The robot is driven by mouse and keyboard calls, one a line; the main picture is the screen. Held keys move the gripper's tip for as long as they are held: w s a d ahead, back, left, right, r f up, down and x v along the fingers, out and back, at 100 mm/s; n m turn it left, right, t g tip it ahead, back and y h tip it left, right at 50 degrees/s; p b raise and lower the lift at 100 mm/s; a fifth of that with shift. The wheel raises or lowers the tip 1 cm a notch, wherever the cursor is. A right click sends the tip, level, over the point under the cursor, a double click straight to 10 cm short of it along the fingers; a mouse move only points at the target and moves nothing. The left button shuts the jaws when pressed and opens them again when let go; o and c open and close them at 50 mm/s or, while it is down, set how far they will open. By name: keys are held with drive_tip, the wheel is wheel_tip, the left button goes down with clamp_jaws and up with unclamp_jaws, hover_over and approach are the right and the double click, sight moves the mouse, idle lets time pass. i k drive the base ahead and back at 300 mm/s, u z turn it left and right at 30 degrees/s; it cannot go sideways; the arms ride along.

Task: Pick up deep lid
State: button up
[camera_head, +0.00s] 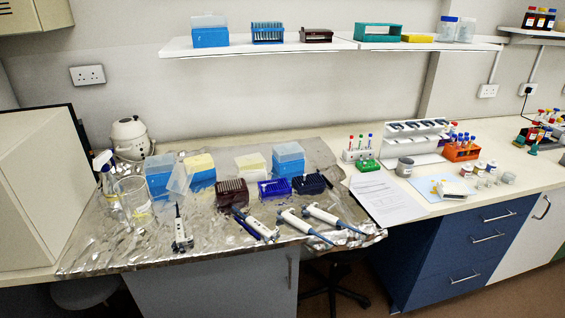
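A clear, tilted lid-like piece (179,178) stands on the foil between two blue tip boxes and is the likeliest deep lid, though I cannot be sure. The left blue box (157,184) has a translucent cover (158,161) on it. The blue box to the right (203,179) shows a yellow top and no clear cover. Another blue box (288,167) farther right also has a translucent cover (288,149). My gripper is not in view.
Clear beakers (134,196) stand left of the boxes. Dark red (230,194) and blue racks (274,188) sit behind the pipettes. A shelf (335,45) hangs above. Bare foil (110,248) lies front left.

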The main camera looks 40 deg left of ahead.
sight(244, 164)
drive_tip(key=z, duration=0.2)
drive_tip(key=i, duration=1.75)
drive_tip(key=z, duration=1.4)
drive_tip(key=k, duration=0.15)
drive_tip(key=u, duration=3.85)
